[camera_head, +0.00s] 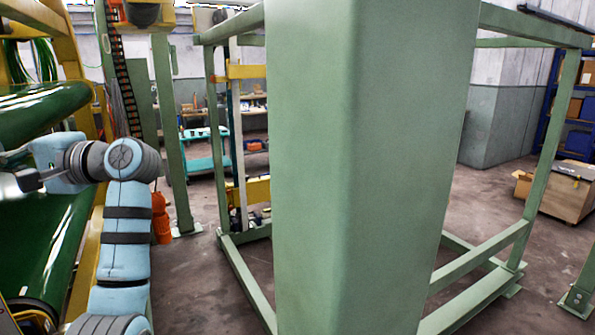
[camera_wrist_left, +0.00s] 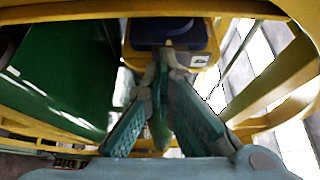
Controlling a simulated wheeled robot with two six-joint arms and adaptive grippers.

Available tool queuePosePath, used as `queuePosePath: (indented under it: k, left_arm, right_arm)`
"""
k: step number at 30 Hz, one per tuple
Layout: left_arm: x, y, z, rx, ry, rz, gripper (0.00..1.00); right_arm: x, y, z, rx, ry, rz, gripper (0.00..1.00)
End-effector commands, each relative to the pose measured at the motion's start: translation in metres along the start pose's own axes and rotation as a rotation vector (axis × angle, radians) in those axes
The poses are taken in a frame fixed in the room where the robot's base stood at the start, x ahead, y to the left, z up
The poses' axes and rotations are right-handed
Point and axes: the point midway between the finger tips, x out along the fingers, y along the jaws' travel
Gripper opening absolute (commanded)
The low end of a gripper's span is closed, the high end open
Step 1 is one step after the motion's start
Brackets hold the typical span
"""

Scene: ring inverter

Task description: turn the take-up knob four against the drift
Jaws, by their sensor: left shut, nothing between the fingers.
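In the left wrist view my left gripper (camera_wrist_left: 165,62) is shut, its green fingers meeting at the tips with nothing held between them. Just beyond the tips is a dark blue part (camera_wrist_left: 172,30) on a yellow housing (camera_wrist_left: 198,58). I cannot tell whether this is the take-up knob or whether the tips touch it. In the head view my left arm reaches to the left edge, where part of the gripper (camera_head: 27,180) shows beside the green rollers; its tips are out of frame. No knob can be made out there. My right gripper is not in view.
Green rollers (camera_head: 40,105) in a yellow frame (camera_head: 88,215) stand close to my left arm. A wide green column (camera_head: 365,170) blocks the middle of the head view. A green floor frame (camera_head: 480,262) surrounds it. Shelves and boxes stand farther back.

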Motion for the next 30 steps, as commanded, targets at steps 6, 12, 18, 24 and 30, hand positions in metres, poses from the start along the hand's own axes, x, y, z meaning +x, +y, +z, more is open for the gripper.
queuePosePath:
  k: [6, 12, 18, 24, 30]
  left_arm:
    - [-0.003, 0.004, 0.006, -0.001, 0.000, 0.000, 0.00]
    - [-0.019, 0.000, -0.002, 0.003, 0.003, 0.001, 0.00]
    - [-0.048, -0.002, -0.018, 0.002, 0.001, 0.000, 0.00]
    - [-0.057, 0.002, -0.022, -0.001, 0.000, -0.001, 0.00]
    - [-0.057, -0.001, -0.022, 0.000, 0.000, 0.000, 0.00]
  right_arm:
    - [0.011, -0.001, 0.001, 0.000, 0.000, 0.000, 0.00]
    - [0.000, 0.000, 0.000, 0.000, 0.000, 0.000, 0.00]
    - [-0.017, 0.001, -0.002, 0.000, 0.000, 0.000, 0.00]
    - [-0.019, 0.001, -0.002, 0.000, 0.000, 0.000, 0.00]
    - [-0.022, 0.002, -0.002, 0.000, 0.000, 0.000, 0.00]
